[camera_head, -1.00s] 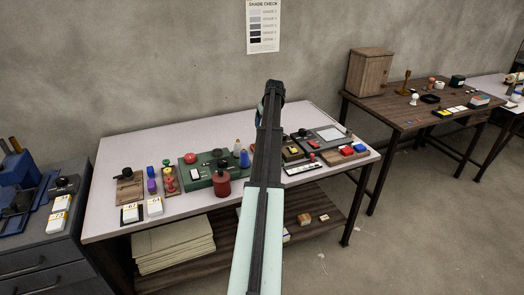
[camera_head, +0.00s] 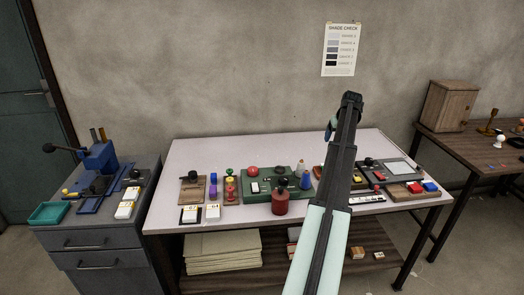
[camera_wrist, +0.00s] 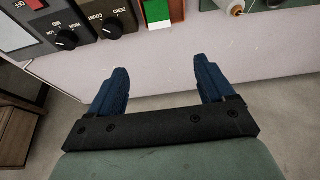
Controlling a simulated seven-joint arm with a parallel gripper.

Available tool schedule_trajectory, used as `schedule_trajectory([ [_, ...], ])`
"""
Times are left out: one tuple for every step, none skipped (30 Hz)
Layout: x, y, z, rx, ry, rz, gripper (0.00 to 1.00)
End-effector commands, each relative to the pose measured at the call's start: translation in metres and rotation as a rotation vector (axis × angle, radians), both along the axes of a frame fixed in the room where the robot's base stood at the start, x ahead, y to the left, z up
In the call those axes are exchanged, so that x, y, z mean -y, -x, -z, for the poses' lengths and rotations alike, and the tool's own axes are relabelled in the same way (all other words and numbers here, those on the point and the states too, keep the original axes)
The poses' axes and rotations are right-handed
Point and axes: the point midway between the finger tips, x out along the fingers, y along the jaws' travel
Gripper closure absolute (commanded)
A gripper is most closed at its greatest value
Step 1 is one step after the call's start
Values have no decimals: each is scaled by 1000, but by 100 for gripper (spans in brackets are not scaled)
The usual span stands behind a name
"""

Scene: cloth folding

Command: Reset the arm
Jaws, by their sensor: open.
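My arm (camera_head: 330,200) rises from the bottom edge across the white-topped table (camera_head: 230,152) in the head view.
A grey cabinet (camera_head: 95,262) stands at left. A brown table (camera_head: 470,150) with a wooden box (camera_head: 450,105) stands at right. The table's back left is clear.

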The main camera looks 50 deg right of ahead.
Motion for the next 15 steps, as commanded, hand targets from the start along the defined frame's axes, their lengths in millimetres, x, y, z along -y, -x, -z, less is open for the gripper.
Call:
schedule_trajectory([
  [0,0,0,0,0,0,18],
  [0,0,0,0,0,0,18],
  [0,0,0,0,0,0,18],
  [0,0,0,0,0,1,18],
  [-1,0,1,1,-2,2,18],
  [-4,0,3,2,-8,10,18],
  [-8,1,6,5,-16,19,18],
  [-14,1,10,7,-27,32,18],
  [-23,2,16,12,-48,57,18],
  [-32,3,22,17,-68,82,18],
  [-43,4,29,22,-91,112,18],
  [-59,6,40,30,-127,160,18],
  [-73,8,49,35,-157,199,18],
  [-87,9,58,40,-190,243,18],
  [-107,11,69,45,-235,304,18],
])
